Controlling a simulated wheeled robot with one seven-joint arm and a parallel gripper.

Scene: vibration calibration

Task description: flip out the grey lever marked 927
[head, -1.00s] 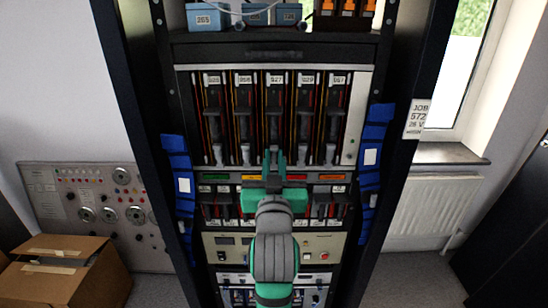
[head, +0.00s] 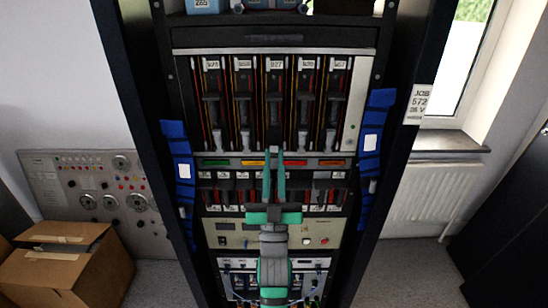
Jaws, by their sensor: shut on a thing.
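The module marked 927 (head: 276,65) is the middle one of a row of tall dark modules in the upper rack unit, in the head view. Its grey lever (head: 274,138) is at the module's lower end and looks darker than the light grey levers beside it. My gripper (head: 274,155) comes up from below, with its two green fingers pointing up at the lever. The fingertips are closed on the lever, one on each side. The fingers hide the lowest part of the lever, and its exact tilt is hard to tell.
Neighbouring levers stand close by on the left (head: 245,140) and right (head: 302,140). A strip with coloured labels (head: 215,162) runs just below.

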